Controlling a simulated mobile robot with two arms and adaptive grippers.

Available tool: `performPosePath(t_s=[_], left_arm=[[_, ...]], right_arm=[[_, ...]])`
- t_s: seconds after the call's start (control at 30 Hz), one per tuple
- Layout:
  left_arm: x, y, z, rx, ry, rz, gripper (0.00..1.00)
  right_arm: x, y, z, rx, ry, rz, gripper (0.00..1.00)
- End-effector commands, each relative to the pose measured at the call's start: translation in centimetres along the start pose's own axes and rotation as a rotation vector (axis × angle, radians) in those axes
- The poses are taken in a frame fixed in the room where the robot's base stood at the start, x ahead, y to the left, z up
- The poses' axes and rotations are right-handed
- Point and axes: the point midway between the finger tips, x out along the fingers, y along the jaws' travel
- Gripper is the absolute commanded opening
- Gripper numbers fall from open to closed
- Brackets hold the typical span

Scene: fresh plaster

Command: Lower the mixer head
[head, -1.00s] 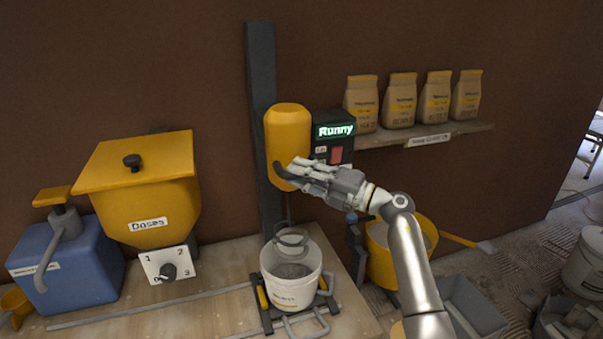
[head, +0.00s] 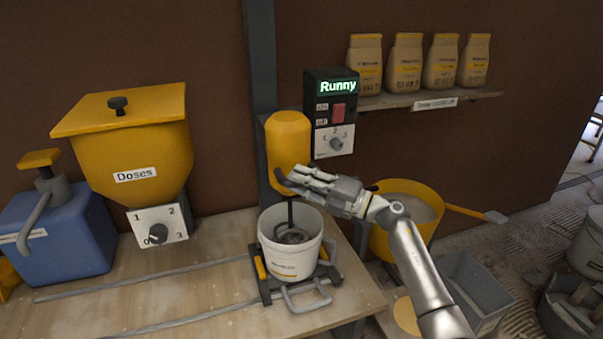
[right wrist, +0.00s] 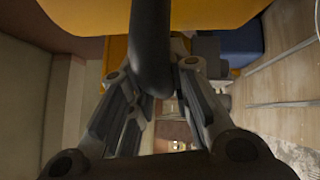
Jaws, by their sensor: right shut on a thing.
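The yellow mixer head (head: 287,140) sits on the dark upright column (head: 260,60), low over the white bucket (head: 291,262). Its shaft and ring-shaped whisk (head: 291,235) reach down inside the bucket. My right gripper (head: 291,180) is at the lower front of the head, shut on its dark handle. In the right wrist view the dark handle (right wrist: 151,50) runs between the two fingers (right wrist: 150,100), with the yellow head behind it. My left gripper is not in view.
The control box (head: 331,90) reads "Runny" and has a red switch and a dial. A yellow "Doses" hopper (head: 140,150) and blue pump container (head: 60,235) stand left. Several bags (head: 405,62) line the shelf. A yellow tub (head: 408,212) stands right of the bench.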

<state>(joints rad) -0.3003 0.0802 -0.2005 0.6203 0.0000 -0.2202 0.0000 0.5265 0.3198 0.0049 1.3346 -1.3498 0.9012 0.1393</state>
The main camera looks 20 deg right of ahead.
Motion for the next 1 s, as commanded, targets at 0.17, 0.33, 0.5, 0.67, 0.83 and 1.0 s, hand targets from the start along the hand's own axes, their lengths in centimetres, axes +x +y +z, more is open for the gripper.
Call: performPosePath(t_s=[0.17, 0.33, 0.5, 0.67, 0.83, 1.0], left_arm=[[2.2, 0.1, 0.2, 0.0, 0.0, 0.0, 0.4], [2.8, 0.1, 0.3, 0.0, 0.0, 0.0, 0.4], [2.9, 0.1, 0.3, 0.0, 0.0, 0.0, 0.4], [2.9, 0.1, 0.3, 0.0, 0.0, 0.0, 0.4], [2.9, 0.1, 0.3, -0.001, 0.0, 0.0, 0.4], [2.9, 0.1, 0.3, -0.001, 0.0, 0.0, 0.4]], right_arm=[[-0.4, -3.2, -0.6, 0.001, 0.005, -0.006, 0.0], [-0.6, -4.0, -0.6, 0.0, 0.003, -0.004, 0.0], [-0.6, -4.3, -0.7, 0.0, 0.003, -0.005, 0.0], [-0.6, -4.4, -0.7, 0.001, 0.004, -0.008, 0.0], [-0.6, -4.6, -0.8, 0.002, 0.005, -0.011, 0.25], [-0.6, -4.4, -0.7, 0.001, 0.004, -0.008, 0.41]])
